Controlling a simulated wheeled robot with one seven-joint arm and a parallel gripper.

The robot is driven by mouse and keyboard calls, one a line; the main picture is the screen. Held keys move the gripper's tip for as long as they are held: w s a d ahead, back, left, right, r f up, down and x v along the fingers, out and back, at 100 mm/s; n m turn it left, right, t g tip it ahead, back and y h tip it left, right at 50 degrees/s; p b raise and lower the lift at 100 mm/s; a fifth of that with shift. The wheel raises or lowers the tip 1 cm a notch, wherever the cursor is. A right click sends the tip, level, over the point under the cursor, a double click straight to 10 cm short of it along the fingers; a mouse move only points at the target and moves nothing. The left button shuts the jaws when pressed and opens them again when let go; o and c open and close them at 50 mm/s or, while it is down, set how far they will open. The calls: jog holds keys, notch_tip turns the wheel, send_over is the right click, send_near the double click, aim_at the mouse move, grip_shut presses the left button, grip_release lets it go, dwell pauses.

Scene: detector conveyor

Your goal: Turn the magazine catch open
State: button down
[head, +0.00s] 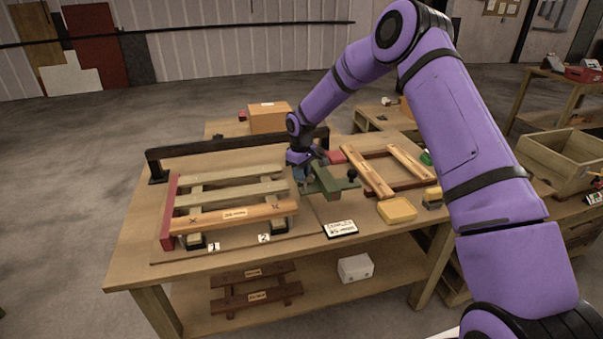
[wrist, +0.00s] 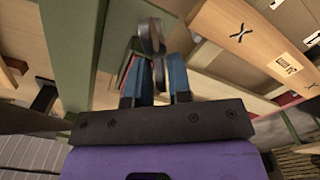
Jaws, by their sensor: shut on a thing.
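A green fixture (head: 327,182) stands at the middle of the workbench, with a black knob (head: 352,174) at its right end. In the wrist view a green upright part (wrist: 85,50) fills the left side. My gripper (head: 305,168) is down at the fixture's left end. In the wrist view its blue fingers (wrist: 155,85) are shut on a narrow grey-brown piece with a rounded end (wrist: 151,38), which looks like the magazine catch. In the head view the gripper and the fixture hide the catch, and its turn angle cannot be told.
A slatted wooden rack (head: 235,212) lies left of the fixture. A dark rail (head: 220,145) runs behind it. A label card (head: 341,228) lies in front. A cardboard box (head: 269,118) stands behind.

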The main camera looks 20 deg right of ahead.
dwell(0.4)
jog(key=c, duration=1.2)
grip_release()
jog(key=shift+c, duration=0.2)
jog(key=shift+r, duration=0.1)
notch_tip(320, 180, up, 11)
jog(key=shift+f, duration=0.2)
